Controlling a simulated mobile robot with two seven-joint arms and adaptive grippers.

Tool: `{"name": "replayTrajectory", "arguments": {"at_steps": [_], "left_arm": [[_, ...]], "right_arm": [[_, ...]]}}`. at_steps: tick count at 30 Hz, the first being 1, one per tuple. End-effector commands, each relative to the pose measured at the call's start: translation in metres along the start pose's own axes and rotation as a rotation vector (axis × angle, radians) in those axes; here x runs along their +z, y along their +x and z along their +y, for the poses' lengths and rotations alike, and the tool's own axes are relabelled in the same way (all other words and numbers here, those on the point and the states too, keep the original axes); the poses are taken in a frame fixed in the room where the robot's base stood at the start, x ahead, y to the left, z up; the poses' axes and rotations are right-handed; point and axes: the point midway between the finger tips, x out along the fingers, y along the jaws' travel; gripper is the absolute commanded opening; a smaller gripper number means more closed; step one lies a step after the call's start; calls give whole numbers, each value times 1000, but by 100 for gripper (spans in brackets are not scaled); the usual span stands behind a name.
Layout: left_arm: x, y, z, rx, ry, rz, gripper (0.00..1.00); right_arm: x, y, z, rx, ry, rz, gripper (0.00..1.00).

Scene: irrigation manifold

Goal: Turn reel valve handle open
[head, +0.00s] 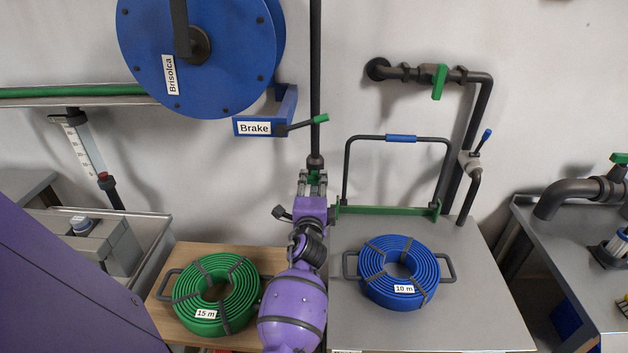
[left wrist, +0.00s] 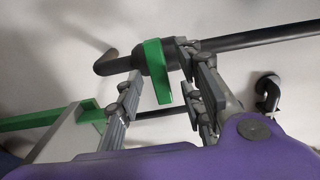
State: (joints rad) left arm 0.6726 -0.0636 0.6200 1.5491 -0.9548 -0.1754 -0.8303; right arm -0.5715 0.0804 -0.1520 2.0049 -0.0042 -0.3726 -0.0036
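The green reel valve handle (head: 315,176) sits low on the vertical dark pipe (head: 316,80) beside the reel. In the left wrist view the handle (left wrist: 158,70) lies crosswise to the pipe (left wrist: 255,40). My left gripper (head: 313,183) is at the handle, partly hiding it in the head view. In the left wrist view the gripper (left wrist: 160,88) is open, with one finger on each side of the handle. The handle looks nearer the right-hand finger; I cannot tell whether it touches. My right gripper is in neither view.
The blue hose reel (head: 205,75) and its brake lever (head: 305,124) are up left of my gripper. A metal frame with a blue grip (head: 401,138) stands to the right. A green coil (head: 183,285) and a blue coil (head: 372,290) lie on the tables below.

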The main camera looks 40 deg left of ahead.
Motion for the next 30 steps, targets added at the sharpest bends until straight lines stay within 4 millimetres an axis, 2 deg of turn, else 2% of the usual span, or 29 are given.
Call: {"name": "replayTrajectory", "arguments": {"at_steps": [3,6,15,23,30], "left_arm": [[0,15,0,0,0,0,35],[0,22,1,1,1,-1,35],[1,24,0,0,0,-1,35],[0,24,0,0,-1,0,1],[0,24,1,1,-7,0,0]], "right_arm": [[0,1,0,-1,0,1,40],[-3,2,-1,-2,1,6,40],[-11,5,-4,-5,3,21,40],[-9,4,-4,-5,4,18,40],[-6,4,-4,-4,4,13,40]]}}
